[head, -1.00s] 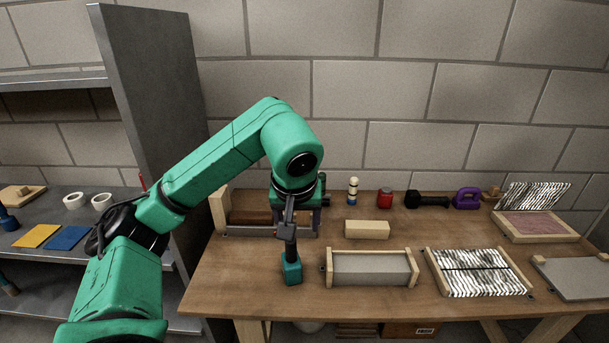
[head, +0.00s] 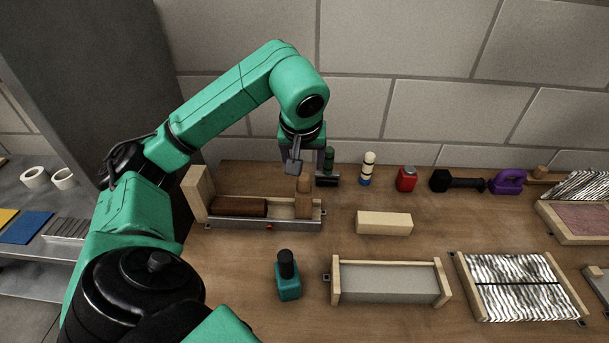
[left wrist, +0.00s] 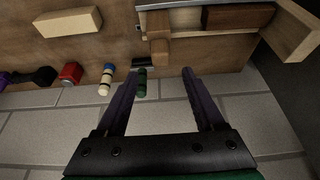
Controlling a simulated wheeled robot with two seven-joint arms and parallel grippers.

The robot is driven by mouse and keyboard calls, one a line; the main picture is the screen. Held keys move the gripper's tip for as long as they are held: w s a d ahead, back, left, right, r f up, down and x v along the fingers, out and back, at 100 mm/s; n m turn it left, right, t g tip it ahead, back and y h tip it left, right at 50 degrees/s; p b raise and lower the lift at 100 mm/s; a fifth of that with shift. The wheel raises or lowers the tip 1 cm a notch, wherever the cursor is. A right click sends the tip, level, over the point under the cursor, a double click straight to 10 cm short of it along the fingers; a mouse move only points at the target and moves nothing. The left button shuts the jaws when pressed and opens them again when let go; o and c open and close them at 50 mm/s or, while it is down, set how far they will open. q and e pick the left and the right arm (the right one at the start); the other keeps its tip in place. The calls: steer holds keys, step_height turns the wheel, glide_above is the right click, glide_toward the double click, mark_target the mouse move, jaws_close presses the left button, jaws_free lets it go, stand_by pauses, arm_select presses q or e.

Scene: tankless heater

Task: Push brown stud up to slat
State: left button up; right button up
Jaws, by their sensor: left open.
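The brown stud (head: 239,207), a dark brown block, lies in a grey metal channel (head: 270,224) on the table. It also shows in the left wrist view (left wrist: 238,16). A pale upright board (head: 197,194) stands at the channel's left end; whether the stud touches it I cannot tell. A tan wooden piece with a raised grip (head: 303,203) sits at the channel's right end, apart from the stud. I cannot tell which piece is the slat. My left gripper (head: 309,168) is open and empty, close to the tan piece. My right gripper is not in view.
A green-and-black tool (head: 329,160) stands just behind the gripper. A pale block (head: 384,223) lies right of the channel. A teal bottle (head: 288,277) stands in front. A striped peg (head: 367,168) and a red jar (head: 405,179) stand at the back.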

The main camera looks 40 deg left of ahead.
mark_target(304, 175)
arm_select(q)
steer(key=x, duration=0.8)
steer(key=shift+w+a+f+p, duration=0.15)
steer(key=shift+w+a+p, duration=0.15)
steer(key=shift+w+a, duration=0.05)
steer(key=shift+f, duration=0.35)
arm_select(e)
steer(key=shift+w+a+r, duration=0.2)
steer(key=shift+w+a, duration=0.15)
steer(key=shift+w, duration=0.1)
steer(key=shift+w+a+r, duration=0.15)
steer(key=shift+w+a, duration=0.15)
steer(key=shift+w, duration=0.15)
arm_select(q)
steer(key=shift+w, duration=0.1)
steer(key=c, duration=1)
jaws_close()
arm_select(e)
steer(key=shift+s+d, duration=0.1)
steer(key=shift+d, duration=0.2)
